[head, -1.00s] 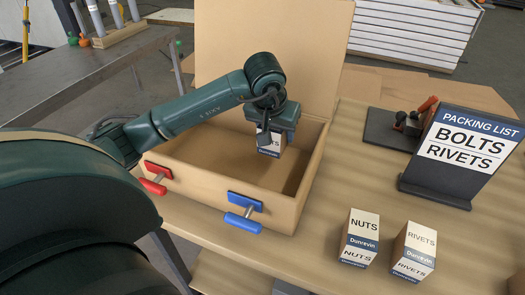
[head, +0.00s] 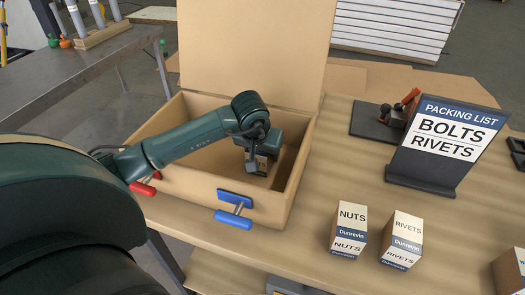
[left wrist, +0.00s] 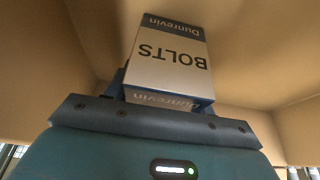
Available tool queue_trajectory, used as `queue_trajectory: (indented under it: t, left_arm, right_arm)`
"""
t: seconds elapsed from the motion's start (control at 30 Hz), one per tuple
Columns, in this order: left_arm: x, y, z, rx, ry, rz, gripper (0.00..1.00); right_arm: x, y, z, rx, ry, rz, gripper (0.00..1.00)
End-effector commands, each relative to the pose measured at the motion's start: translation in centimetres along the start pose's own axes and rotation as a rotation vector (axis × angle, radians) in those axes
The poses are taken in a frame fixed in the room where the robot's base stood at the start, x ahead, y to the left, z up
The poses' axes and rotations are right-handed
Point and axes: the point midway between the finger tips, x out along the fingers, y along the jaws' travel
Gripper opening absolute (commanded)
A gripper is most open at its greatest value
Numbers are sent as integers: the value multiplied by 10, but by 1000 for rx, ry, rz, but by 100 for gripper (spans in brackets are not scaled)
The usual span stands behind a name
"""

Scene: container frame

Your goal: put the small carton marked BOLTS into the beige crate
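The BOLTS carton (left wrist: 172,62), a small white and blue box, shows its label upside down in the left wrist view. In the head view only a small part of the carton (head: 262,166) shows under my left gripper (head: 258,163). The gripper points down inside the beige crate (head: 180,193), with its fingers at the carton's sides, and appears shut on it. Whether the carton touches the crate floor is hidden. The crate is open, its lid (head: 255,50) raised at the back. My right gripper is not in view.
A NUTS carton (head: 348,229) and a RIVETS carton (head: 402,240) stand on the table right of the crate. A packing list sign (head: 445,140) reads BOLTS, RIVETS. Another carton (head: 510,270) shows at the right edge.

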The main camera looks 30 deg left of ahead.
Motion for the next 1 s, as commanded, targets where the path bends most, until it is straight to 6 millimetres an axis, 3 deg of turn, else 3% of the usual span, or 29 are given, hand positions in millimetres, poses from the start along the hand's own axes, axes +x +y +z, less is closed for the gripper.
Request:
queue_trajectory:
  t: [0.23, 0.6, 1.0]
  left_arm:
    - [0, 0, 0, 0, -1, 0, 74]
    - [-9, 0, -2, 0, 2, 0, 74]
    - [-90, 0, -2, 1, 4, -1, 74]
  right_arm:
    - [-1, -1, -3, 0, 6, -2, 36]
    - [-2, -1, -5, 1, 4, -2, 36]
    - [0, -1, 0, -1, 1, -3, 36]
